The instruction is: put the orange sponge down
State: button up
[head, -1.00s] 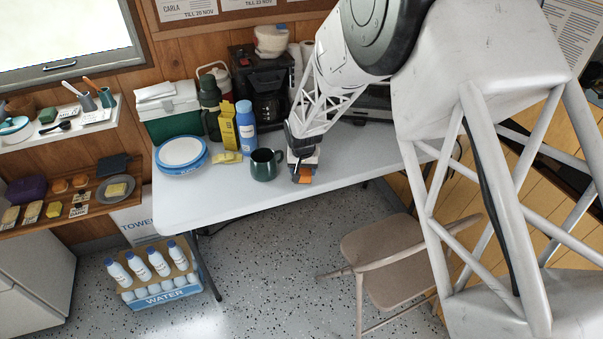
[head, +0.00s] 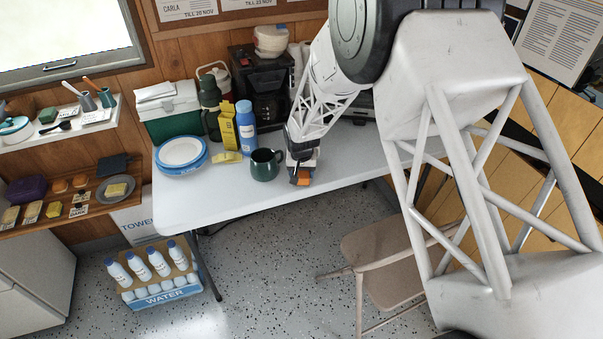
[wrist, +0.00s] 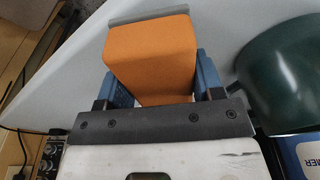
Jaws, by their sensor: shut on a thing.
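The orange sponge (wrist: 150,55) is a block with a grey layer along its far edge in the wrist view. My gripper (wrist: 152,80) is shut on it, with a blue finger on each side. In the head view the sponge (head: 303,180) shows as a small orange patch below my gripper (head: 302,172), near the front edge of the white table (head: 230,195). I cannot tell whether the sponge touches the tabletop. A dark green mug (head: 265,165) stands on the table just left of my gripper, and it also shows in the wrist view (wrist: 285,80).
Left of the mug are a blue bottle (head: 246,128), a yellow carton (head: 228,126) and blue-rimmed plates (head: 181,152). A coffee maker (head: 262,90) stands behind. A chair (head: 385,255) stands in front. The table's front left is clear.

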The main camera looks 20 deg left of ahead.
aim_at(302, 173)
jog(key=shift+f, duration=0.25)
jog(key=shift+f, duration=0.15)
jog(key=o, duration=1)
jog(key=shift+o, duration=0.2)
notch_tip(302, 173, up, 12)
jog(key=s, duration=0.1)
jog(key=shift+s+d, duration=0.35)
dwell(0.3)
